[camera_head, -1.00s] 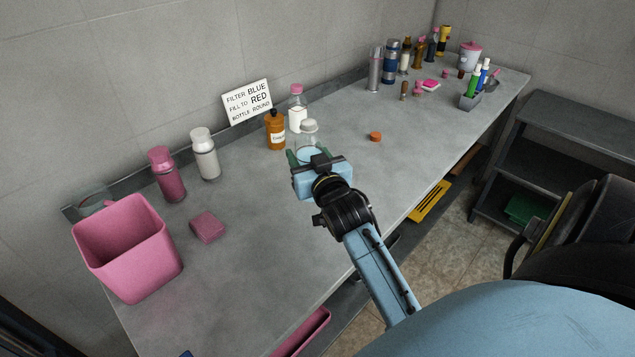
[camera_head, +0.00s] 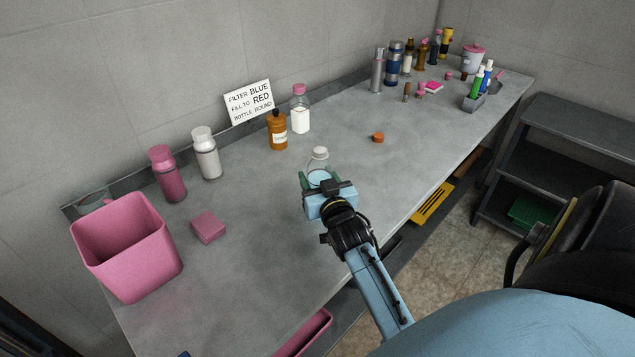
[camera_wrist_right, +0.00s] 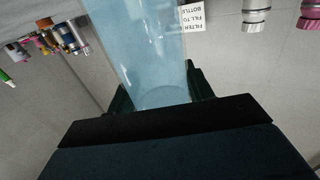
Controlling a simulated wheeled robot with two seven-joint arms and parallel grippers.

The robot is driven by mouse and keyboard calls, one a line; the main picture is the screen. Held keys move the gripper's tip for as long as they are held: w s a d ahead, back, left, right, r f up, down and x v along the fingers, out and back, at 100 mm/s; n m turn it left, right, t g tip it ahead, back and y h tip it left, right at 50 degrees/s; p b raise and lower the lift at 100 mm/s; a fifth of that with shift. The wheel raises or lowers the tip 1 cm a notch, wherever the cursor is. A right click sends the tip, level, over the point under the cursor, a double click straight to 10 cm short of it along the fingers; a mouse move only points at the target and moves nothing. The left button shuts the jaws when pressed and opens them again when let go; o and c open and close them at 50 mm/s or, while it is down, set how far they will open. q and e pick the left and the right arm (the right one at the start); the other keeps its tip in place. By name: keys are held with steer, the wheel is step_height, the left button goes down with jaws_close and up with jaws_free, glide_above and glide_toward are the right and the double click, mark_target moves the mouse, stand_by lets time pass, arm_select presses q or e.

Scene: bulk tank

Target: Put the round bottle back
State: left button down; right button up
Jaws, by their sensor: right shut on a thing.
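A clear bottle with a pale cap (camera_head: 319,158) and light blue contents is between the green fingers of my right gripper (camera_head: 319,182). The gripper is shut on it. In the right wrist view the blue bottle (camera_wrist_right: 145,50) fills the middle, between the dark green fingers (camera_wrist_right: 158,98). The bottle looks upright in the head view; whether its base touches the counter (camera_head: 265,235) is hidden by the gripper. A sign (camera_head: 249,101) leaning on the wall reads "FILTER BLUE, FILL TO RED, BOTTLE ROUND". My left gripper is not in view.
Behind the gripper stand a brown bottle (camera_head: 278,132) and a pink-capped bottle (camera_head: 299,112). An orange cap (camera_head: 378,137) lies to the right. A pink bin (camera_head: 128,250), pink block (camera_head: 208,228) and two flasks are left. Several bottles crowd the far end. The counter's middle is clear.

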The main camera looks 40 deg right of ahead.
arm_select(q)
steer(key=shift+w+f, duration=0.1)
arm_select(e)
steer(key=shift+f, duration=0.25)
steer(key=shift+f, duration=0.15)
steer(key=o, duration=1)
steer(key=shift+c, duration=0.2)
steer(key=shift+s+a, duration=0.1)
steer(key=shift+s, duration=0.1)
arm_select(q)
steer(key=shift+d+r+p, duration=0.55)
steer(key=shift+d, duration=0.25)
arm_select(e)
steer(key=v, duration=1.1)
steer(key=shift+s, duration=0.25)
